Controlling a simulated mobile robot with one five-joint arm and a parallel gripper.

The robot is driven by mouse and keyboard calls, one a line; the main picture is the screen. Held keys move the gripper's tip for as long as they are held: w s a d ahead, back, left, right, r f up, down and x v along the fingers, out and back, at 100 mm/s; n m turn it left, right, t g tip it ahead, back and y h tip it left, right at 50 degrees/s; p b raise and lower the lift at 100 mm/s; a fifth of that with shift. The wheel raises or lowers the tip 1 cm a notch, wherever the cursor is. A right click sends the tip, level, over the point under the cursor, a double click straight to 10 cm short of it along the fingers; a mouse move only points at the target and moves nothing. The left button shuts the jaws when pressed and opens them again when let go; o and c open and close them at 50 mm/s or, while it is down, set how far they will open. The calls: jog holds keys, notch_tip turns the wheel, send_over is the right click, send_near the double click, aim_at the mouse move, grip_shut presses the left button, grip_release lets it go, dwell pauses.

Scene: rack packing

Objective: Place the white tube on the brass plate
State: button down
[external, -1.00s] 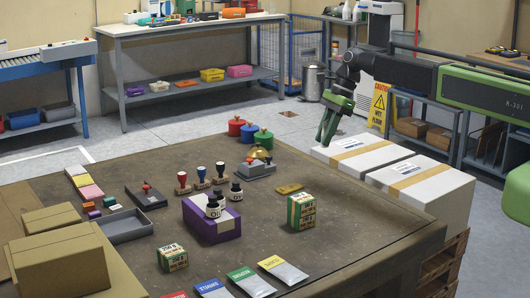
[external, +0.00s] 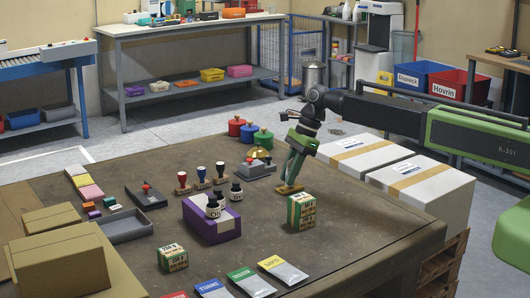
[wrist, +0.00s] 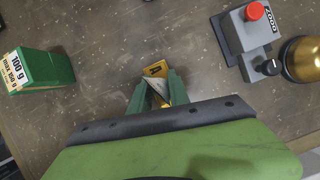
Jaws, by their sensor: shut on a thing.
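My gripper (external: 290,180) is lowered over the brass plate (external: 289,189), a small flat yellow piece on the table. In the wrist view, the green fingers of my gripper (wrist: 158,88) are shut on a pale piece, seemingly the white tube (wrist: 158,86), just above or at the plate. The plate (wrist: 157,69) shows ahead of the fingertips with a dark mark on it. The fingers hide most of the tube, and I cannot tell whether it touches the plate. The tube cannot be made out in the external view.
A grey box with a red button (external: 257,168) and a brass bell lie behind left. A purple box with black bottles (external: 212,219) stands left. White cartons (external: 420,185) stand to the right.

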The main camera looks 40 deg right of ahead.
jog(key=shift+f, duration=0.4)
jog(key=c, duration=1.2)
grip_release()
jog(key=shift+c, duration=0.2)
jog(key=shift+d+r+p, duration=0.1)
jog(key=shift+r+p, duration=0.45)
jog(key=shift+p, duration=0.05)
jog(key=p+v, duration=1)
jog(key=v, duration=0.1)
jog(key=shift+s+d, duration=0.1)
jog(key=shift+d, duration=0.05)
